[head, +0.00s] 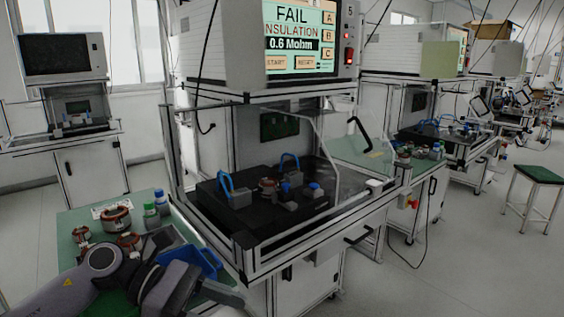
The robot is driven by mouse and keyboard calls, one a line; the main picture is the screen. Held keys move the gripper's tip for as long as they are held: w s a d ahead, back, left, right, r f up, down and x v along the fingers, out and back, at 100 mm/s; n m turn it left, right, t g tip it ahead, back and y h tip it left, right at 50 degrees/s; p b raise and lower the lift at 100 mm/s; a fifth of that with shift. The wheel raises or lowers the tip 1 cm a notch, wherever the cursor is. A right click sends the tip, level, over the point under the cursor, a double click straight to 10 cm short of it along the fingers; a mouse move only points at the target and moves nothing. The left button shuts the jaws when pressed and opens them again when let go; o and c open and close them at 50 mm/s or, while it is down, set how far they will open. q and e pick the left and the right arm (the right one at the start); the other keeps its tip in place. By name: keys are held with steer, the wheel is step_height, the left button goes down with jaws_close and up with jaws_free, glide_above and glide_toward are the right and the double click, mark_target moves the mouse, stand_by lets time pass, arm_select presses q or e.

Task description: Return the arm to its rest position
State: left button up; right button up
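My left arm comes in at the lower left, and my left gripper (205,290) is low in front of the green side table (68,222). Its fingers are not clear, so I cannot tell if it is open or shut. My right gripper is not in view. Several copper-wound stators, one of them a large stator (117,218), stand on the side table. Another stator (267,187) sits on the black test fixture (225,213) inside the test station, between blue-handled clamps. The screen (293,38) above reads FAIL, INSULATION, 0.6 Mohm.
A blue bin (203,262) is beside my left gripper, partly hidden. A green-capped bottle (151,214) and a blue-capped bottle (161,201) stand close behind the arm. The station's frame edge (243,262) is right of the gripper. A green stool (537,174) stands far right on open floor.

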arm_select(q)
steer(key=a+f+m+t+y+p, duration=0.15)
steer(key=f+m+t, duration=0.35)
steer(key=m, duration=0.5)
steer(key=s+a+f+m+t+y, duration=0.1)
steer(key=a+f+m+t+y, duration=0.15)
steer(key=m+t, duration=0.6)
steer(key=a+f+m+t+y+p, duration=0.1)
steer(key=f+m+t+y, duration=0.3)
steer(key=m, duration=0.8)
steer(key=s+a+f+n+g+y, duration=0.2)
steer(key=s+a+f+n, duration=0.1)
steer(key=s+f+n, duration=0.2)
steer(key=s+a+f+n+g+y, duration=0.1)
steer(key=s+a+f+n+g, duration=0.2)
steer(key=s+f+n, duration=0.3)
step_height(320, 180, down, 4)
steer(key=shift+s+r+y, duration=0.1)
steer(key=shift+s+y, duration=0.3)
steer(key=shift+s, duration=0.8)
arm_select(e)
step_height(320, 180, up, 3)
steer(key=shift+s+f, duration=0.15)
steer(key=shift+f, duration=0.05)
arm_select(q)
steer(key=shift+n, duration=0.25)
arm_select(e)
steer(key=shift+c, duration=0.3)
